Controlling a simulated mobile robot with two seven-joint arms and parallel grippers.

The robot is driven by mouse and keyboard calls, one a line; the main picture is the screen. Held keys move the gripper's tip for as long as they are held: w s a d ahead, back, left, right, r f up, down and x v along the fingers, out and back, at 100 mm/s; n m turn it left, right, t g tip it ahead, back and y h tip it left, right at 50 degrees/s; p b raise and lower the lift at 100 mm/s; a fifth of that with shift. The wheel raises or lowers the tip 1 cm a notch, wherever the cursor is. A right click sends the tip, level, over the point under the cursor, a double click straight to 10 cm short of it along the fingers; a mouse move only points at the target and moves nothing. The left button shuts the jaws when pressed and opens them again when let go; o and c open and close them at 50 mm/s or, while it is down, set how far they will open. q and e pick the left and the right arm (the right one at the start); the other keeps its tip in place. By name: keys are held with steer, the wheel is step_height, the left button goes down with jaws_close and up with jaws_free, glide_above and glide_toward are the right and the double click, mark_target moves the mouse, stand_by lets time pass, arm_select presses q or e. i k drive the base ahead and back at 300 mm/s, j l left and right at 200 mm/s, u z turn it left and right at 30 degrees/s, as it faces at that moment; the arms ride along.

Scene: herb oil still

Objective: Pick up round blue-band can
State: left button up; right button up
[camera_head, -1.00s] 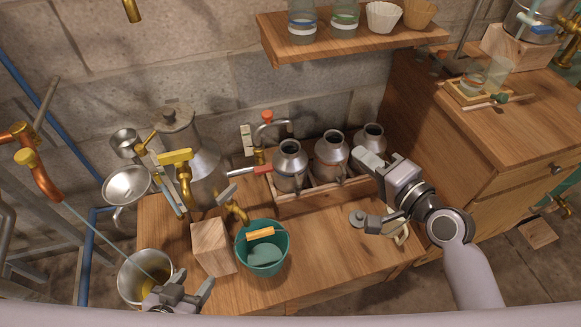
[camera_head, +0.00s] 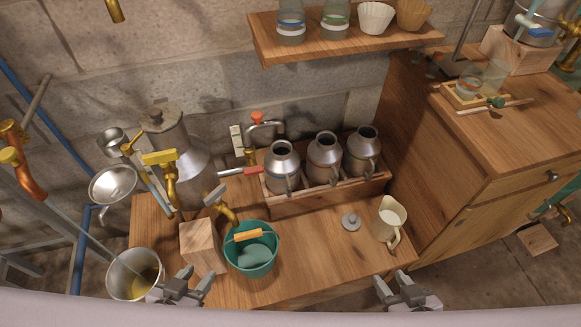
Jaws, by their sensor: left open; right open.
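Three round metal cans with narrow necks stand upright side by side in a wooden rack at the back of the table: a left can (camera_head: 282,168), a middle can (camera_head: 322,160) and a right can (camera_head: 361,152). Their bands are too small for me to tell which one is blue. My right gripper (camera_head: 402,284) is open and empty at the table's front right edge, well in front of the rack. My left gripper (camera_head: 186,281) is open and empty at the front left, beside a metal bucket.
A teal bucket (camera_head: 250,258) and a wooden block (camera_head: 202,248) stand front left of the rack (camera_head: 325,197). A cream jug (camera_head: 388,220) and a small lid (camera_head: 350,221) are front right. A shelf (camera_head: 345,42) with jars overhangs behind. The front middle table is clear.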

mark_target(281, 162)
steer(key=i+l, duration=0.1)
steer(key=l, duration=0.6)
steer(key=i+l+u, duration=0.1)
steer(key=u, duration=1.8)
